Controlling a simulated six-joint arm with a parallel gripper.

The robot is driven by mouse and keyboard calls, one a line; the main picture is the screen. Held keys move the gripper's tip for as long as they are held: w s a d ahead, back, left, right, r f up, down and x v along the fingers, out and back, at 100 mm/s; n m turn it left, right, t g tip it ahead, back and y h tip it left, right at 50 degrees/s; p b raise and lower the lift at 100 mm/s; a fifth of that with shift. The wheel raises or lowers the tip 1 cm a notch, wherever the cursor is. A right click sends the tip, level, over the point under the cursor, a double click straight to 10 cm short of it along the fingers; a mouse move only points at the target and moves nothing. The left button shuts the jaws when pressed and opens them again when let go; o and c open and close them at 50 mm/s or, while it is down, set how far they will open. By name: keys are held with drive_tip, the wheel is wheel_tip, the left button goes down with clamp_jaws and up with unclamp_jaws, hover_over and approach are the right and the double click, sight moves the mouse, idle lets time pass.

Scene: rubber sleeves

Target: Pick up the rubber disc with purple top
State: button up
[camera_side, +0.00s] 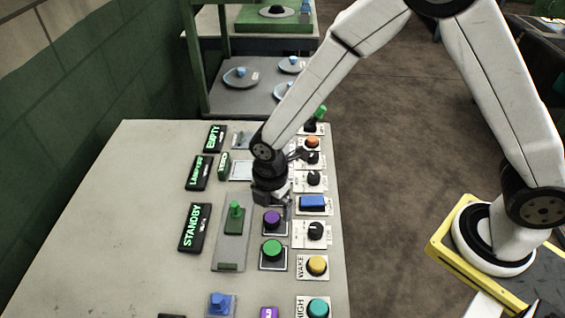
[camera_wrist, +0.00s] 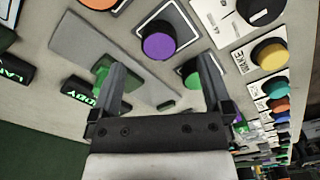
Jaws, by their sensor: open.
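The disc with a purple top (camera_side: 272,217) sits on a small dark square plate on the panel in the side view, just above a green-topped disc (camera_side: 272,247). In the wrist view the purple top (camera_wrist: 159,46) is at upper middle, beyond the fingertips and between their lines. My gripper (camera_side: 272,198) is above the panel, close to the purple disc on its far side in the side view. In the wrist view my gripper (camera_wrist: 160,65) has its two fingers spread wide with nothing between them. The fingers partly cover the green disc (camera_wrist: 190,72) and a green lever.
A green lever (camera_side: 235,212) on a grey plate stands left of the purple disc. A blue rectangular button (camera_side: 313,203), a black knob (camera_side: 315,230) and a yellow button (camera_side: 317,264) line the right. The STANDBY sign (camera_side: 193,228) is at left. The panel's left part is bare.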

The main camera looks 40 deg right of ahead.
sight(272, 217)
drive_tip(key=shift+f, duration=2.15)
drive_tip(key=c, duration=1.3)
